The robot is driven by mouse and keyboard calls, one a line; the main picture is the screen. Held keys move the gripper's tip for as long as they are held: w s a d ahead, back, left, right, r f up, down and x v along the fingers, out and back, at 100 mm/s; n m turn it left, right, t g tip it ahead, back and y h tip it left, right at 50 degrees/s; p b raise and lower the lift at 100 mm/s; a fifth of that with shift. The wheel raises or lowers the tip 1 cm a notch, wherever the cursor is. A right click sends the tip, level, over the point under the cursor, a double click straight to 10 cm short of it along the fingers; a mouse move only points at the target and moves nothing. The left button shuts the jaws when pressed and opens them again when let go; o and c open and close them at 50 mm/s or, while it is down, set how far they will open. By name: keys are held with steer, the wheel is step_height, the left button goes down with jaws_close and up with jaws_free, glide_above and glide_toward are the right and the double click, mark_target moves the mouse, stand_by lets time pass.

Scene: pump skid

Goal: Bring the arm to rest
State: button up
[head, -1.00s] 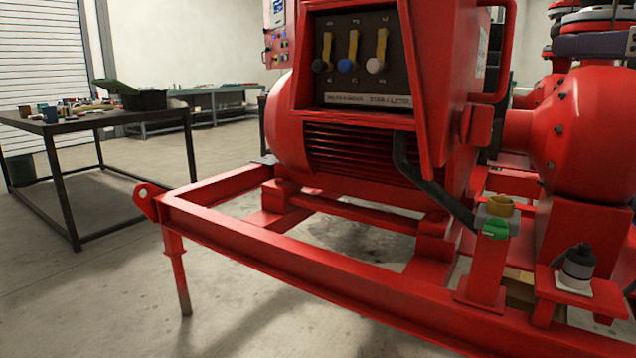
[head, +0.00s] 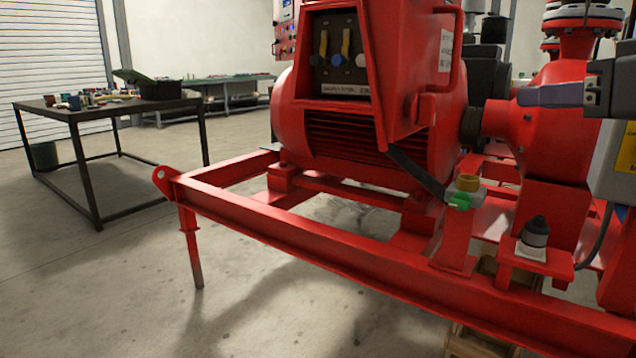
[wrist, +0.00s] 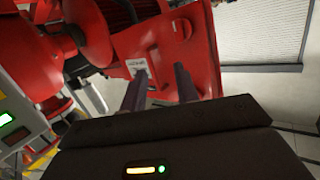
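My gripper (head: 524,97) is at the right edge of the head view, in front of the red pump casing in the picture, with its grey fingers pointing left. In the wrist view my gripper (wrist: 161,70) shows two dark fingers standing apart with nothing held between them. Beyond the fingers is the red control box (wrist: 200,45), which they do not appear to touch.
The red skid frame (head: 290,235) crosses the front. The motor's control box (head: 400,70) has three switches. A yellow-topped fitting with a green part (head: 466,190) and a dark knob (head: 535,232) sit on brackets. A dark table (head: 85,115) stands left. Floor at front left is clear.

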steer(key=a+f+m+g+h+p, duration=0.15)
steer(key=a+f, duration=0.25)
steer(key=f, duration=0.4)
steer(key=a+f+g+h+p, duration=0.1)
steer(key=a+f+g+p, duration=0.15)
steer(key=a+f, duration=0.4)
steer(key=s+f+m+g+h, duration=0.1)
steer(key=s+f+g, duration=0.1)
steer(key=f, duration=0.7)
steer(key=s+f+m+g+h+p, duration=0.1)
steer(key=s+f+g+h, duration=0.1)
steer(key=f, duration=0.8)
steer(key=s+g, duration=0.1)
steer(key=s, duration=0.1)
steer(key=shift+s+a+f, duration=0.15)
steer(key=shift+s+f, duration=0.15)
steer(key=shift+s, duration=0.1)
